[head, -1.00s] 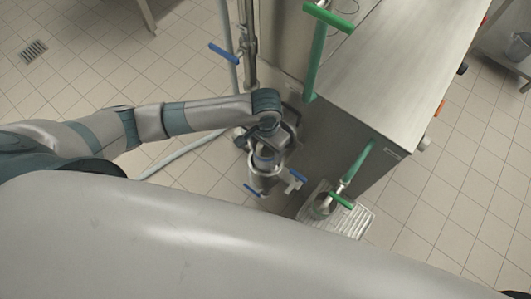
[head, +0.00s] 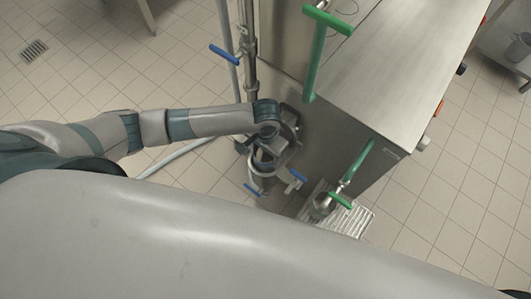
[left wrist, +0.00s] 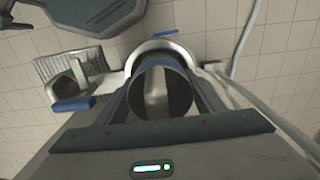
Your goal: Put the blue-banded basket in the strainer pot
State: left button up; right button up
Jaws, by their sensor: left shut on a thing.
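My left gripper (head: 267,152) is shut on the blue-banded basket and points down over the strainer pot (head: 256,183). In the left wrist view the basket (left wrist: 178,95) is an open metal cylinder with a blue band along its rim, between my fingers. The pale curved rim of the pot (left wrist: 150,49) shows around its far side. The basket looks lined up with the pot's mouth, at least partly inside it; the exact depth is hidden. The pot has blue handles at its sides. My right gripper is not in view.
A steel machine (head: 385,75) with green handles stands right of the pot. A ribbed drip tray (head: 352,222) holding a metal container (head: 322,206) lies at its foot. A vertical pipe with a blue lever (head: 223,53) rises behind. Tiled floor is open to the left.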

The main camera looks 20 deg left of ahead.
pick_arm(q)
jog(key=shift+s+f, duration=0.15)
jog(key=shift+f, duration=0.4)
jog(key=o, duration=1.2)
jog(key=shift+f, duration=0.1)
jog(key=shift+s, duration=0.2)
jog(key=shift+s+f, duration=0.1)
jog(key=shift+f, duration=0.05)
jog(key=shift+d+r, duration=0.1)
jog(key=shift+r, duration=0.25)
jog(key=r, duration=0.8)
jog(key=w+r+b, duration=0.1)
jog(key=r, duration=0.4)
